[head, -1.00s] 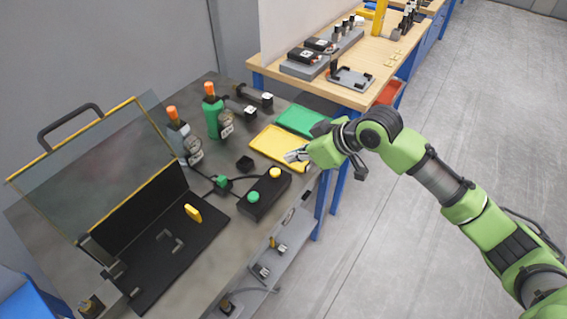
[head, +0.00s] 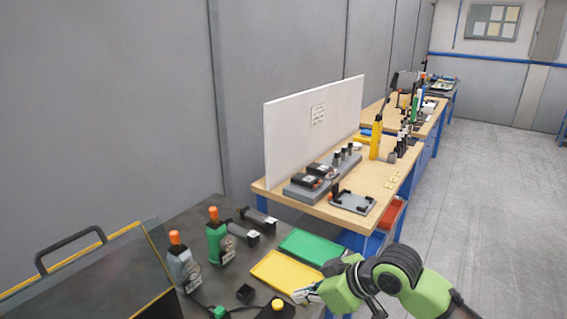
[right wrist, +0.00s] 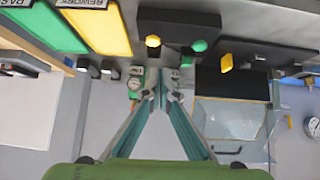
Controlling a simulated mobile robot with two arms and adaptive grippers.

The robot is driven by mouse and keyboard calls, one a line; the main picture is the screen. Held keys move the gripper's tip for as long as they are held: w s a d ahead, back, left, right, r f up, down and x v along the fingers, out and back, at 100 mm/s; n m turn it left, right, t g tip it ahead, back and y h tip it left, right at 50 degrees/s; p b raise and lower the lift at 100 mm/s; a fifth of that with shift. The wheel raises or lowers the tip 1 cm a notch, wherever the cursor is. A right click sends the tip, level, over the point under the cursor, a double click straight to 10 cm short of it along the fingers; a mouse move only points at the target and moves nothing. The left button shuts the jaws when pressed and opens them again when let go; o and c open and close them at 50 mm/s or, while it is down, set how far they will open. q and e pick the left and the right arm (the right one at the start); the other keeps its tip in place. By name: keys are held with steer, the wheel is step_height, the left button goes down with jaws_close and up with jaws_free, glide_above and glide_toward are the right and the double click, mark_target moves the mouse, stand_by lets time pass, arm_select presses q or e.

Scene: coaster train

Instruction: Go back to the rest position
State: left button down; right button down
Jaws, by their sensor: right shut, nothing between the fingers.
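My right gripper (head: 308,293) is at the lower right of the head view, beside the yellow tray's near right corner and above the bench's right edge. It is shut and empty; in the right wrist view its two fingers (right wrist: 160,92) come together at the tips. The yellow tray (head: 283,272) and the green tray (head: 312,247) lie flat and look empty. My left gripper is not in view.
A grey bottle (head: 183,265) and a green bottle (head: 217,242), both orange-capped, stand on the dark bench. A hinged clear cover (head: 100,275) stands at left. A wooden table (head: 376,178) with a white panel (head: 315,120) is behind. The floor (head: 480,200) at right is clear.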

steer(key=s+f+m+h, duration=0.1)
steer(key=s+f+m, duration=0.2)
steer(key=s+f, duration=0.7)
steer(key=s+d+f+m+g+h, duration=0.1)
steer(key=s+d+f+m+h, duration=0.25)
steer(key=s+d, duration=0.45)
steer(key=s+d+f+m+g+h, duration=0.15)
steer(key=s+d+f, duration=0.25)
steer(key=s+d, duration=0.45)
steer(key=s+a+f+b, duration=0.1)
steer(key=s+f+b, duration=0.15)
steer(key=f, duration=2.35)
steer(key=s+d+f+g, duration=0.1)
steer(key=s+d+f, duration=0.1)
steer(key=s+f, duration=1.6)
steer(key=shift+s+d+f+g+h, duration=0.2)
steer(key=shift+d+f+g+h, duration=0.15)
steer(key=shift+f+h, duration=0.1)
steer(key=shift+w, duration=0.1)
